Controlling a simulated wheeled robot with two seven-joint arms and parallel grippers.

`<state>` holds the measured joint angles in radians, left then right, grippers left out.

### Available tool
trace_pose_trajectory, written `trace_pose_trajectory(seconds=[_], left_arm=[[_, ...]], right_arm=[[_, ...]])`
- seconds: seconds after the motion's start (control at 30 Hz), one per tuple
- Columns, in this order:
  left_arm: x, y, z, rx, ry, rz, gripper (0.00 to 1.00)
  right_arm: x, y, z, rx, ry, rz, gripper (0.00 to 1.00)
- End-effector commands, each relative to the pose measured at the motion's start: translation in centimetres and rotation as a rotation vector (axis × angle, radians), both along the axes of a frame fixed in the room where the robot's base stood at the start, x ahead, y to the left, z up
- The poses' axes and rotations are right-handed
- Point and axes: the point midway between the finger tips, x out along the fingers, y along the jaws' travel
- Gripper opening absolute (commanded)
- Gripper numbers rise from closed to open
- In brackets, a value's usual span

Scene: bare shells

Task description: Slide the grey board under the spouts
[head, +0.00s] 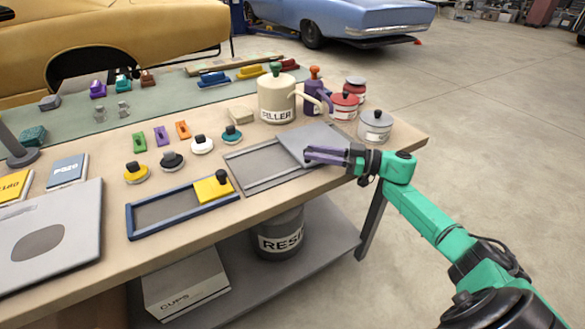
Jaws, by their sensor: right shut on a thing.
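The grey board (316,140) lies flat at the right part of the bench, partly over a grey rectangular frame (256,177). My right gripper (312,155) is shut on the board's front edge, its purple fingers reaching in from the right. The board's back edge is close to the cream pot. My left gripper is out of view.
Red tins (344,106) and a grey tin (374,126) stand right of the pots. A blue frame (165,220) with a yellow block (213,188) lies to the left. Several knobbed pucks (202,145) sit behind it. The bench's front edge is close to my gripper.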

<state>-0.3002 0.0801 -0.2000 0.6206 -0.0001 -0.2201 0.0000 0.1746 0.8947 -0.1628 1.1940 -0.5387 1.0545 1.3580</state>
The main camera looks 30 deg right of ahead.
Motion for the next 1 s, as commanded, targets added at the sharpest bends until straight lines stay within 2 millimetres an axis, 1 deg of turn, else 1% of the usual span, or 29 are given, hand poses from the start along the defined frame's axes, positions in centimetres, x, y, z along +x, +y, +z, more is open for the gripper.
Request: trace_pose_trajectory(seconds=[0.03, 0.1, 0.2, 0.33, 0.63, 0.67, 0.7, 0.73, 1.0], left_arm=[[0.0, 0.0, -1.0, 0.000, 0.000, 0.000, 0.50], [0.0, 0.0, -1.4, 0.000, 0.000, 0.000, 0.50], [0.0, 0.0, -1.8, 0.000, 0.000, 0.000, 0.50], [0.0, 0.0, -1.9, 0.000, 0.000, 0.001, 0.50], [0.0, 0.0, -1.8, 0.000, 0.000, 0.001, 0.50], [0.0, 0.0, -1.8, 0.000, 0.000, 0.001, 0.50], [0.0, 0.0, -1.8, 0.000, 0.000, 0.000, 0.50], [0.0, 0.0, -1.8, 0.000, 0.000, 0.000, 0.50], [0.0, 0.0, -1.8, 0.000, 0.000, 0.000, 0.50]], right_arm=[[0.2, -1.1, -0.3, -0.002, -0.004, -0.007, 0.00], [0.2, -2.0, -0.3, 0.000, -0.004, -0.006, 0.00], [0.3, -2.9, -0.1, 0.000, -0.003, -0.005, 0.00], [0.3, -3.4, 0.1, 0.002, -0.003, -0.003, 0.00], [0.3, -3.5, 0.2, 0.001, -0.002, -0.007, 0.00], [0.3, -3.5, 0.2, 0.001, -0.002, -0.007, 0.43], [0.3, -3.5, 0.2, 0.001, -0.002, -0.007, 0.58], [0.3, -3.5, 0.1, 0.000, -0.001, -0.006, 0.61], [0.2, -3.3, 0.0, 0.000, 0.000, -0.001, 0.61]])
